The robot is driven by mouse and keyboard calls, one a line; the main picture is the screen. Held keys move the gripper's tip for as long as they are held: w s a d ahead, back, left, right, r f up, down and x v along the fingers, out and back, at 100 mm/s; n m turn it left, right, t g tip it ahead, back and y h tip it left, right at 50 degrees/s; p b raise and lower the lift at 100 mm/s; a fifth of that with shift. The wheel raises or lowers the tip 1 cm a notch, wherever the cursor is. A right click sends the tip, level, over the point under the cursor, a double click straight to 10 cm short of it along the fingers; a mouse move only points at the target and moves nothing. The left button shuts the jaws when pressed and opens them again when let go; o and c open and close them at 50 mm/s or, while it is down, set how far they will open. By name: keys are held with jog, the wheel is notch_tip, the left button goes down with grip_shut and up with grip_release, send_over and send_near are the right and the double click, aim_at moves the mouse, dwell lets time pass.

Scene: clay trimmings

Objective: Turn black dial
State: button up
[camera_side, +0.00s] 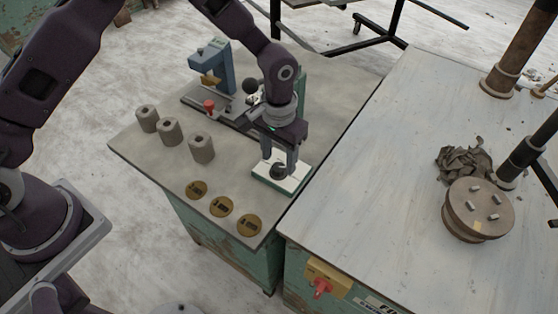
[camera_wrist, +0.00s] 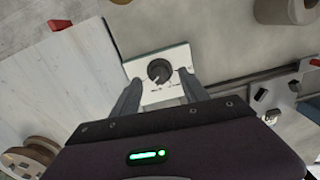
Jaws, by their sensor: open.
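The black dial (camera_wrist: 159,71) sits on a white plate (camera_wrist: 174,97) in the wrist view. In the side view the dial (camera_side: 279,171) shows low between my fingers, on the white plate (camera_side: 292,184) with a green edge, near the grey table's right edge. My gripper (camera_side: 280,162) points down over the dial with its fingers apart. In the wrist view my gripper (camera_wrist: 158,92) has one finger on each side below the dial, and nothing is held. I cannot tell whether a finger touches the dial.
Several grey cylinders (camera_side: 170,131) and brass discs (camera_side: 222,207) lie left of the plate. A blue device (camera_side: 211,66) with a red knob (camera_side: 209,105) stands behind. A larger table (camera_side: 380,170) adjoins at right, with a round wheel (camera_side: 478,209) and crumpled clay (camera_side: 463,160).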

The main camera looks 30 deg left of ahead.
jog(key=shift+f, duration=0.95)
jog(key=shift+c, duration=0.2)
grip_shut()
jog(key=m, duration=0.3)
jog(key=shift+o, duration=0.2)
grip_release()
